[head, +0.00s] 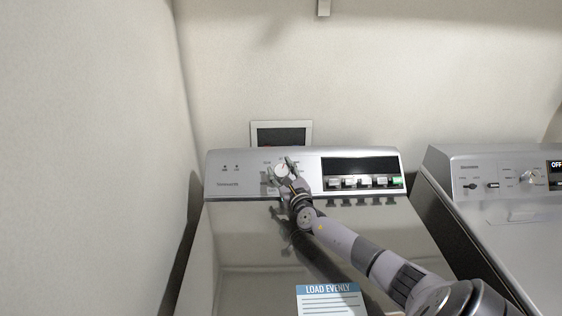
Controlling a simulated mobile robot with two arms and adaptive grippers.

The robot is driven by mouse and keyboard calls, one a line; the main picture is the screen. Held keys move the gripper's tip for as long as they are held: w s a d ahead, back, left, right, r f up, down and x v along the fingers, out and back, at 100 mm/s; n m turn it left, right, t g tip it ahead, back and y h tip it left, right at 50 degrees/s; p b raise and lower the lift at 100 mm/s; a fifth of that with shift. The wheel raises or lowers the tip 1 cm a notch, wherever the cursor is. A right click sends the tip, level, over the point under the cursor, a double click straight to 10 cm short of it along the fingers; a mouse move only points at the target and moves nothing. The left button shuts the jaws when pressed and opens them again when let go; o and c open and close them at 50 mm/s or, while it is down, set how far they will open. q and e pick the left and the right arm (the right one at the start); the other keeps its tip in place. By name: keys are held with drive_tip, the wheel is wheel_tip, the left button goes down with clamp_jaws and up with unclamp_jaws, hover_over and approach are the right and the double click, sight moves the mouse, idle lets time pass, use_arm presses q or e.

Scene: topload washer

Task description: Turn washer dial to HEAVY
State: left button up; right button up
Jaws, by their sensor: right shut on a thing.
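The topload washer (300,240) stands in the middle, with a silver control panel (260,182) along its back. The round white dial (281,171) is on the panel, left of the dark display. My right gripper (280,169) is at the dial, with one finger on each side, shut on it. The fingers cover part of the dial and the labels around it. The labels are too small to read, so I cannot tell which setting the dial points to. My left gripper is not in view.
A dark display (358,164) with several buttons below it fills the panel's right part. A "LOAD EVENLY" label (328,300) is on the washer's front top. A second machine (500,220) with its own knob stands at the right. A wall (80,150) is close on the left.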

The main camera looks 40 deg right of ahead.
sight(282, 167)
drive_tip(key=m+h, duration=0.2)
drive_tip(key=shift+m+g+h, duration=0.3)
drive_tip(key=shift+m+g, duration=0.1)
drive_tip(key=m+g+h, duration=0.2)
drive_tip(key=m+h, duration=0.1)
drive_tip(key=m, duration=0.1)
drive_tip(key=shift+f+h, duration=0.15)
drive_tip(key=shift+h, duration=0.15)
drive_tip(key=m+g+h+b, duration=0.1)
drive_tip(key=m+g+h, duration=0.1)
drive_tip(key=m, duration=0.1)
drive_tip(key=m+g+h+b, duration=0.1)
drive_tip(key=m+g+b, duration=0.1)
drive_tip(key=m+g, duration=0.1)
drive_tip(key=shift+h, duration=0.4)
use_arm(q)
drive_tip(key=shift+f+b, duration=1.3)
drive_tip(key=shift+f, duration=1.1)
use_arm(e)
drive_tip(key=shift+s+d+m+g+h, duration=0.15)
drive_tip(key=shift+m+g+h, duration=0.35)
drive_tip(key=shift+m+g, duration=1.4)
drive_tip(key=shift+r+m, duration=0.2)
drive_tip(key=shift+m, duration=0.1)
drive_tip(key=o, duration=1.2)
wheel_tip(282, 167, up, 10)
